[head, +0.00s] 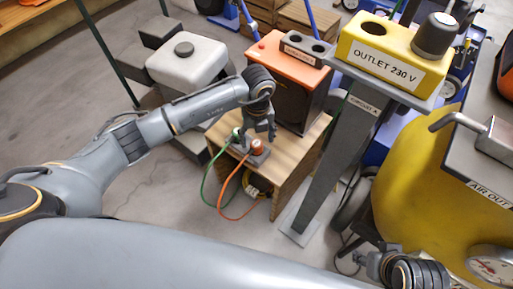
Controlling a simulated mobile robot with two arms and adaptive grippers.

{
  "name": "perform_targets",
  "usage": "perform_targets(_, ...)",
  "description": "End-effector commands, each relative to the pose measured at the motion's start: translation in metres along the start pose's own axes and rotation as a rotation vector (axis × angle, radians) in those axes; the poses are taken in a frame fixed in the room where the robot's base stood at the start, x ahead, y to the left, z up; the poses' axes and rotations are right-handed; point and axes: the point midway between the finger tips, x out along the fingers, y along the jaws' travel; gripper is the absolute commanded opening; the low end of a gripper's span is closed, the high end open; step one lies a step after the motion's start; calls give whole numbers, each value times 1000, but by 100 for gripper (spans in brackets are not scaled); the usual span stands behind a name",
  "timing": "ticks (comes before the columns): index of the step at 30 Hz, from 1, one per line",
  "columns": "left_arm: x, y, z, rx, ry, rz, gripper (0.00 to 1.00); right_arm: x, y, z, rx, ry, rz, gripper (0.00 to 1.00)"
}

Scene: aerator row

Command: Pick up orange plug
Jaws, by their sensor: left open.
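The orange plug (258,146) sits on a small dark base on the wooden crate-like stand (290,158), with an orange cable (222,197) looping down over the front edge. A green plug (237,133) with a green cable is close on its left. My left gripper (261,134) is open and points down just above the orange plug. Whether the fingers touch it I cannot tell. My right gripper (368,262) is at the bottom right, partly seen, far from the plug; its jaws are too small to read.
An orange box (289,62) stands right behind my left gripper. A yellow box marked OUTLET 230 V (384,50) sits on a grey post to the right. A yellow tank (420,180) fills the right side.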

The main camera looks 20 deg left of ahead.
Motion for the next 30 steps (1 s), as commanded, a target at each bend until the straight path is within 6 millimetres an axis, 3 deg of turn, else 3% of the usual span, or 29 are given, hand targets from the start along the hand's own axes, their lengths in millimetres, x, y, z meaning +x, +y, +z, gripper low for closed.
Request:
perform_targets(10,46,0,8,-1,2,1,66,15,0,5,0,-1,0,40)
perform_targets(20,52,0,9,1,0,-1,66,15,0,5,0,-1,0,40)
perform_targets(28,52,0,9,0,0,0,11,15,0,5,0,-1,0,40)
perform_targets(30,51,0,9,0,0,-1,6,15,0,5,0,-1,0,40)
